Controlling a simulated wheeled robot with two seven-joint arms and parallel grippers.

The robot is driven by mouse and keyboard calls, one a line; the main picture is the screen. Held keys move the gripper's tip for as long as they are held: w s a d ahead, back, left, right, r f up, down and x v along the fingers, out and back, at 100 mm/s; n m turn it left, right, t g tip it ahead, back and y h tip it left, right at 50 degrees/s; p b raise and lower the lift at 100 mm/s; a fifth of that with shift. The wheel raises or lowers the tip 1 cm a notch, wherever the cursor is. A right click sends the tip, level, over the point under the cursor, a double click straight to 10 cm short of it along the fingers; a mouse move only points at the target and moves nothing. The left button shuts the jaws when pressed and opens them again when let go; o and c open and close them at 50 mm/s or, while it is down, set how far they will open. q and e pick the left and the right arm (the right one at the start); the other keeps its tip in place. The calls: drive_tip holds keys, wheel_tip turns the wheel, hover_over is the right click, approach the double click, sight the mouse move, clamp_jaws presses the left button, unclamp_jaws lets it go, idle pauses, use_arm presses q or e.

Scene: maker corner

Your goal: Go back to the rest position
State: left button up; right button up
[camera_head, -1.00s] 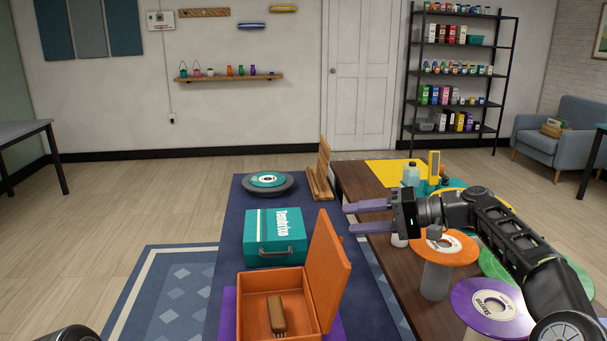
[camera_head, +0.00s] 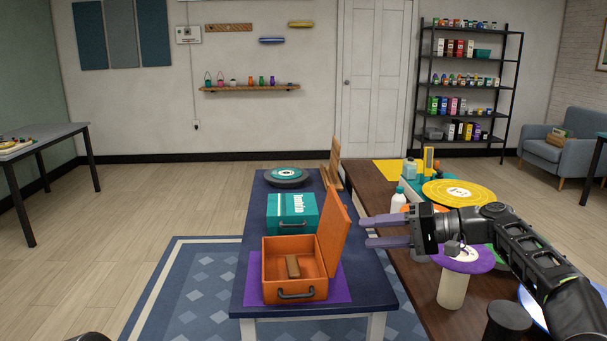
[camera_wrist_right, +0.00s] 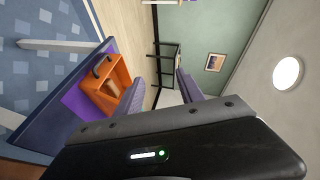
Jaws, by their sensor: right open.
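My right gripper (camera_head: 372,232) is open and empty, its two purple fingers apart and pointing left above the gap side of the brown table. The fingers also show in the right wrist view (camera_wrist_right: 163,92), with nothing between them. The open orange case (camera_head: 296,286) stands left of the gripper on the blue table, with a brown brush (camera_head: 292,266) inside; the case also shows in the right wrist view (camera_wrist_right: 118,72). My left gripper is not in view; only a dark bit of my own body shows at the bottom left.
The blue table (camera_head: 250,240) also holds a teal case (camera_head: 278,222), a round turntable-like stand (camera_head: 286,181) and a wooden stand (camera_head: 332,172). The brown table (camera_head: 415,272) at right holds a white bottle (camera_head: 398,201), a yellow disc (camera_head: 458,193) and a purple disc (camera_head: 462,260). Floor at left is open.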

drive_tip(key=w+f+m+t+h, duration=0.2)
drive_tip(key=w+f, duration=0.1)
drive_tip(key=f, duration=0.4)
drive_tip(key=w+f+m+t+h, duration=0.1)
drive_tip(key=w+f+m+h, duration=0.15)
drive_tip(key=f, duration=0.45)
drive_tip(key=s+a+f+g+h+p, duration=0.15)
drive_tip(key=s+f, duration=0.25)
drive_tip(key=f, duration=0.6)
drive_tip(key=s+a+f+h+p, duration=0.15)
drive_tip(key=s+f, duration=0.25)
drive_tip(key=f, duration=0.6)
drive_tip(key=s+a+f+g+h+p, duration=0.1)
drive_tip(key=s+f, duration=0.4)
drive_tip(key=s, duration=0.3)
drive_tip(key=s+a+f+g+h+p, duration=0.1)
drive_tip(key=s+a+f, duration=0.1)
drive_tip(key=s+f, duration=0.45)
use_arm(q)
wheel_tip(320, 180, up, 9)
drive_tip(key=p, duration=0.3)
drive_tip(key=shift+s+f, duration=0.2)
use_arm(e)
drive_tip(key=s+a+n+g, duration=0.2)
drive_tip(key=s+n+g, duration=0.1)
drive_tip(key=s, duration=2.1)
drive_tip(key=shift+s+a+r, duration=0.15)
drive_tip(key=shift+s+r, duration=0.1)
drive_tip(key=shift+r, duration=0.05)
